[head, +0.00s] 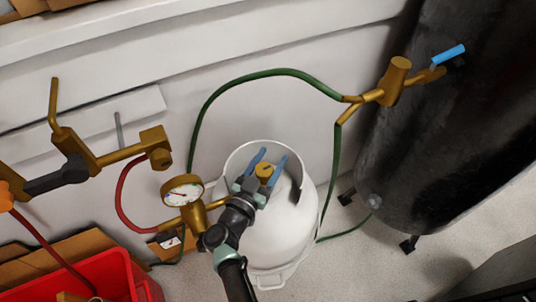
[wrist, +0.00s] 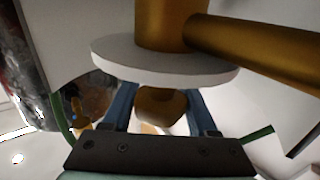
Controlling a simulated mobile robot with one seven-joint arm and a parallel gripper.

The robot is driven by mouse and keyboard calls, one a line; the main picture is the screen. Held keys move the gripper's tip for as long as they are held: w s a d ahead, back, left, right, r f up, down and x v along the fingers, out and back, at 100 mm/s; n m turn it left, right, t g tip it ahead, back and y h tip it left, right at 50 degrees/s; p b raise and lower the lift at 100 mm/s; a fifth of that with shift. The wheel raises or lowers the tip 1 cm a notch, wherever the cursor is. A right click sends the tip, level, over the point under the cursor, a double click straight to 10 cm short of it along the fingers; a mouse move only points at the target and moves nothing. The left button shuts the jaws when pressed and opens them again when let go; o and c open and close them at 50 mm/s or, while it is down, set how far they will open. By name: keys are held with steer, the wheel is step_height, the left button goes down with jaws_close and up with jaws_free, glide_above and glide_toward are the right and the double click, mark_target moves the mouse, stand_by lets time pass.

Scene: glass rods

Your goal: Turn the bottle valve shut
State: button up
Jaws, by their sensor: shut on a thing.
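The white gas bottle (head: 283,235) stands upright on the floor in the head view, with an open collar around its top. Its brass valve knob (head: 264,170) shows inside the collar, between the blue fingers of my gripper (head: 273,156). In the wrist view the knob (wrist: 160,107) also sits between the two fingers, partly hidden behind a pale disc. My gripper is shut on the knob, reaching in from the front of the bottle. The knob's turn position cannot be told.
A brass pressure gauge (head: 182,190) stands close left of my wrist; a pale disc (wrist: 165,62) with brass parts fills the upper wrist view. A green hose (head: 245,77) arches behind the bottle. A dark tank (head: 440,150) stands right; a red crate (head: 115,275) lies lower left.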

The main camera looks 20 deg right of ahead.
steer(key=shift+s+d+m+g+h, duration=0.1)
steer(key=shift+m+g+h, duration=0.3)
steer(key=shift+g, duration=0.1)
steer(key=o, duration=1.4)
steer(key=p+v, duration=0.2)
steer(key=v, duration=1.1)
steer(key=shift+p, duration=0.3)
